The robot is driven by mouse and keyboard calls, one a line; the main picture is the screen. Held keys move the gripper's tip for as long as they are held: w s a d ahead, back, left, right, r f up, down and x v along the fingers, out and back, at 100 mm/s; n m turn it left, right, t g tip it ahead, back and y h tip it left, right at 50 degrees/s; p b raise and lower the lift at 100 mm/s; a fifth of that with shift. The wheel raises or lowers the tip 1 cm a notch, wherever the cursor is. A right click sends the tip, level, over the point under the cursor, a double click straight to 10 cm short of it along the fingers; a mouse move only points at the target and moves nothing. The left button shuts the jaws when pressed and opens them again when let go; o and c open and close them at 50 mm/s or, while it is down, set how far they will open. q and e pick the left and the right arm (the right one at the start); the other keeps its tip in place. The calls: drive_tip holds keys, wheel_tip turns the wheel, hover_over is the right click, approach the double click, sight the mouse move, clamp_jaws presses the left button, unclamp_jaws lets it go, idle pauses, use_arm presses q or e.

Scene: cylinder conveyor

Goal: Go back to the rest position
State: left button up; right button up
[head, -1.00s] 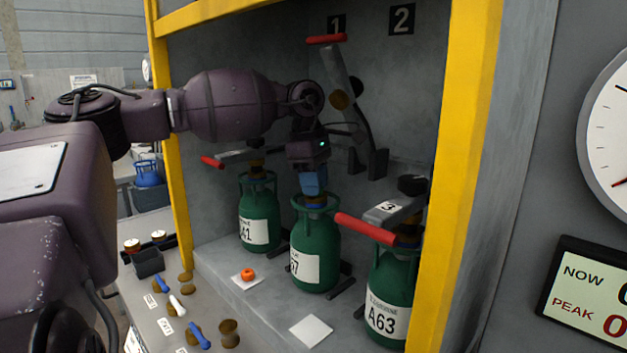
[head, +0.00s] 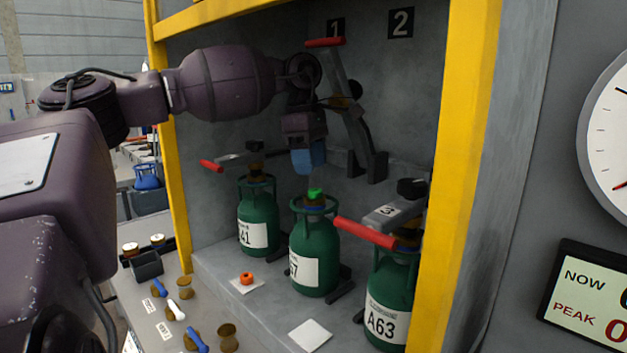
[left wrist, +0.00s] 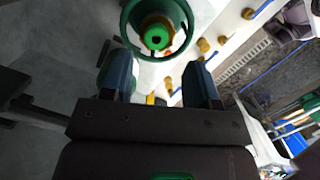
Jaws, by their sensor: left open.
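My left gripper (head: 308,160), with blue fingers, is inside the yellow-framed cabinet, above the middle green cylinder (head: 314,250). A gap shows between the fingers and the cylinder's top. In the left wrist view the two fingers (left wrist: 160,80) are apart with nothing between them. The middle cylinder's top, with a bright green piece (head: 315,194) on its valve, lies beyond the fingertips; the green piece also shows in the left wrist view (left wrist: 157,37). My right gripper is not in view.
Green cylinders A41 (head: 259,215) and A63 (head: 385,305) stand on either side under red-handled clamps (head: 365,232). Another clamp (head: 352,120) stands raised behind. The yellow post (head: 462,170) bounds the right side. Small parts lie on the left bench.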

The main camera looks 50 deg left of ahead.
use_arm(q)
drive_tip(key=shift+a+r, duration=0.15)
drive_tip(key=shift+r, duration=0.9)
